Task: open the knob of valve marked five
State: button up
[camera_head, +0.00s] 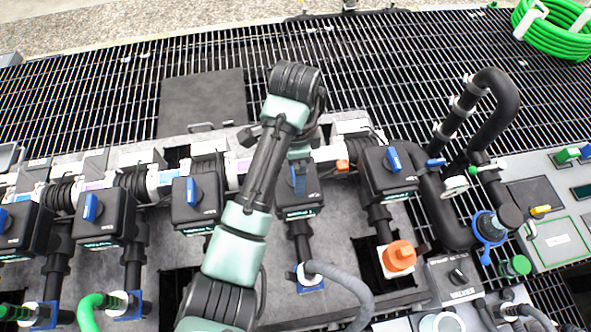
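A row of black valve boxes with blue knobs crosses the manifold. The knobs show on the far-left valve (15,232), the second valve (103,219), the third valve (195,203), the fourth valve (300,198) and the right-hand valve (388,173). The number marks are too small to read, so I cannot tell which is five. My arm reaches up from the bottom and bends down over the fourth valve. My gripper (299,163) is just above that valve's blue knob, which is partly covered. I cannot see its fingers clearly, nor whether they touch the knob.
An orange cap (398,257) sits below the right-hand valve. A grey hose (345,280) curves below the fourth valve. A green coiled hose (555,30) lies on the open grating at back right.

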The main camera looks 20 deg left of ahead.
jog(key=shift+f, duration=0.45)
jog(key=c, duration=1.3)
